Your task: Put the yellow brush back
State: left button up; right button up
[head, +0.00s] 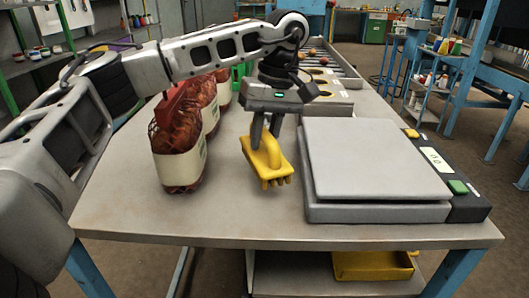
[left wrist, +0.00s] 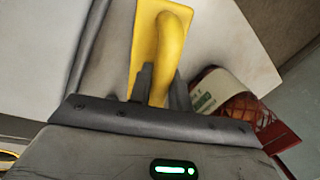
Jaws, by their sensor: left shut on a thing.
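The yellow brush (head: 268,166) is a flat block with an arched handle on top and bristles below. My left gripper (head: 264,143) is shut on its handle and holds it, slightly tilted, over the table between the sacks and the scale; I cannot tell its exact height. In the left wrist view the brush (left wrist: 168,50) shows its handle between the two fingers of the left gripper (left wrist: 157,88). My right gripper is not in view.
Red net sacks (head: 178,150) with pale labels stand in a row at the left of the grey table (head: 230,222). A scale (head: 375,160) with a green button stands at the right. A holed tray (head: 328,82) lies behind. A yellow bin (head: 372,266) is on the lower shelf.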

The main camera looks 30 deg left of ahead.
aim_at(265, 148)
pick_arm(q)
jog(key=shift+w+a+f, duration=0.1)
jog(key=shift+w+f, duration=0.1)
jog(key=shift+f, duration=0.05)
jog(key=shift+w+a+f, duration=0.1)
jog(key=shift+f, duration=0.85)
jog(key=shift+w+a+f, duration=0.1)
jog(key=shift+f, duration=0.8)
jog(key=shift+f, duration=0.15)
jog(key=o, duration=0.9)
jog(key=r, duration=0.4)
jog(key=w+d+r+p, duration=0.1)
jog(key=r, duration=0.3)
jog(key=w+r+p, duration=0.1)
jog(key=r, duration=0.3)
jog(key=shift+d+r, duration=0.1)
jog(key=shift+d, duration=0.1)
